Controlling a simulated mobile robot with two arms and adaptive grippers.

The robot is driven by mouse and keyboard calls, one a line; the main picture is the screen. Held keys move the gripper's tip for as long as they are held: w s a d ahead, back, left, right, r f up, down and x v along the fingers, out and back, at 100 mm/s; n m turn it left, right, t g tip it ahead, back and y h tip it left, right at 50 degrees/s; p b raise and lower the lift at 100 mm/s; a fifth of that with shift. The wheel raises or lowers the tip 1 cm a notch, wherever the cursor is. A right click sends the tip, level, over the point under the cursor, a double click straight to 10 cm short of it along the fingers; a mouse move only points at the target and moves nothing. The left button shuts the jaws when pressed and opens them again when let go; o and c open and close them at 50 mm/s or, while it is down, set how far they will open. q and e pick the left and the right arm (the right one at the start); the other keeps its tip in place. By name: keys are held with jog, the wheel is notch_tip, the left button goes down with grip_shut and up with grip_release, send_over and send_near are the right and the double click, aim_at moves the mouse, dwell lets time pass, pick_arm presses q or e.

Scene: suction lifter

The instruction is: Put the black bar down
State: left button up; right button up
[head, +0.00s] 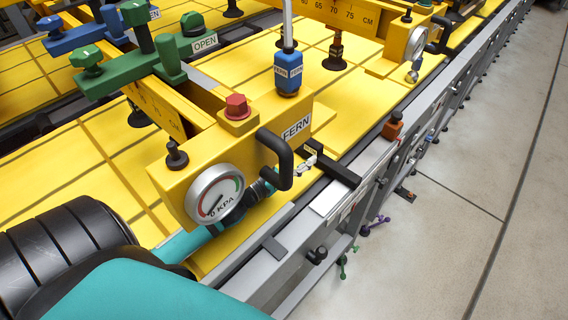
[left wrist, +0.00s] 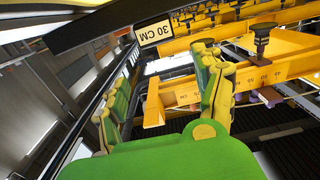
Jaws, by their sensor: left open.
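A short black bar (head: 331,165) lies at the edge of the yellow deck beside the grey rail, right of the black loop handle, in the head view. It looks free of any gripper there. I cannot clearly tell it in the left wrist view. My left arm comes in teal from the bottom left and passes behind the round gauge, so my left gripper is mostly hidden in the head view. In the left wrist view my left gripper (left wrist: 165,75) has its green and yellow fingers wide apart, with a yellow beam end (left wrist: 153,105) showing between them. My right gripper is out of view.
The yellow lifter body (head: 265,120) with a pressure gauge (head: 215,194) and a black loop handle (head: 280,158) stands close to my arm. Pale floor (head: 460,220) lies open at right.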

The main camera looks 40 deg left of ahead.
pick_arm(q)
jog(key=s, duration=0.2)
jog(key=s+a, duration=0.1)
jog(key=s, duration=0.1)
jog(key=shift+f+b, duration=0.15)
jog(key=shift+b, duration=0.2)
jog(key=shift+s, duration=0.25)
jog(key=shift+r, duration=0.2)
